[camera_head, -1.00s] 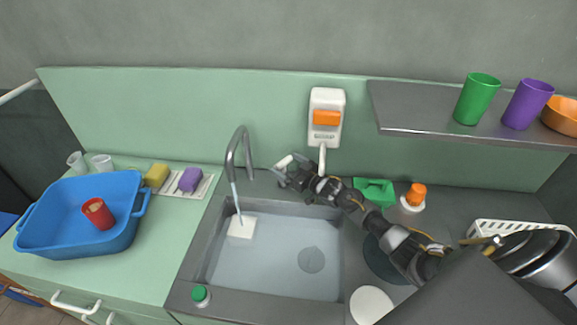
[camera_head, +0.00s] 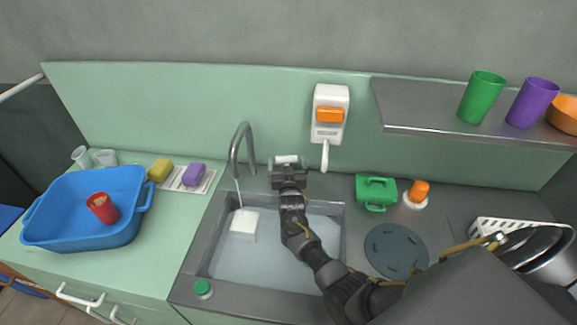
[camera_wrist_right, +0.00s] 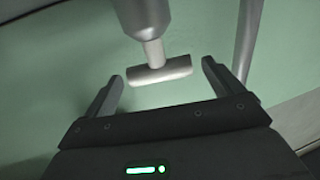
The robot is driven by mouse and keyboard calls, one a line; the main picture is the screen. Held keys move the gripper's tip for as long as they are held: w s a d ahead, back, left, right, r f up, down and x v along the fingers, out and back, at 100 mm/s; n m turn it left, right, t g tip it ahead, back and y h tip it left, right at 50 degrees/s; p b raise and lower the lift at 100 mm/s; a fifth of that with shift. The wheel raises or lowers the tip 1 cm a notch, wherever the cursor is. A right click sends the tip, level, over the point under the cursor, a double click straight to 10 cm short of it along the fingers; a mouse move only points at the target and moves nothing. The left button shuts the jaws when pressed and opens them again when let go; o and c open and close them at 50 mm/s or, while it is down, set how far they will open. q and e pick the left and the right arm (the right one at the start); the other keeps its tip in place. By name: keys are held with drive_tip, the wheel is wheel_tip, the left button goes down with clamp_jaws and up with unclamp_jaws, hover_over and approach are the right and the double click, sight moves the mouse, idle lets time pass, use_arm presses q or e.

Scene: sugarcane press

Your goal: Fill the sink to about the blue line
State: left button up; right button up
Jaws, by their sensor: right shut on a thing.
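The grey sink (camera_head: 203,245) holds pale, clear water (camera_head: 245,263). I cannot make out a blue line in it. A thin stream runs from the curved tap spout (camera_head: 241,135) into the left of the sink, by a white block (camera_head: 244,222). My right gripper (camera_head: 287,167) is at the light T-shaped tap handle (camera_head: 287,159), right of the spout. In the right wrist view, the handle's crossbar (camera_wrist_right: 160,71) lies between the two fingers, and the gripper is shut on it. My left gripper is not in view.
A blue tub (camera_head: 90,225) with a red cup (camera_head: 102,208) stands left of the sink. A white dispenser with an orange button (camera_head: 330,114) hangs behind.

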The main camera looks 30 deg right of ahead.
drive_tip(key=shift+w+a+f+m+g+h+b, duration=0.1)
drive_tip(key=shift+m+g+h+b, duration=0.3)
drive_tip(key=shift+h, duration=0.2)
drive_tip(key=shift+a+f+m+g+h+b, duration=0.1)
drive_tip(key=shift+m+g+h+b, duration=0.25)
drive_tip(key=shift+m+h, duration=0.2)
drive_tip(key=shift+r+m+g+h+b, duration=0.15)
drive_tip(key=shift+m+g+h+b, duration=0.1)
drive_tip(key=shift+m+h+b, duration=0.25)
drive_tip(key=shift+r, duration=0.1)
drive_tip(key=o, duration=0.7)
drive_tip(key=shift+c, duration=0.2)
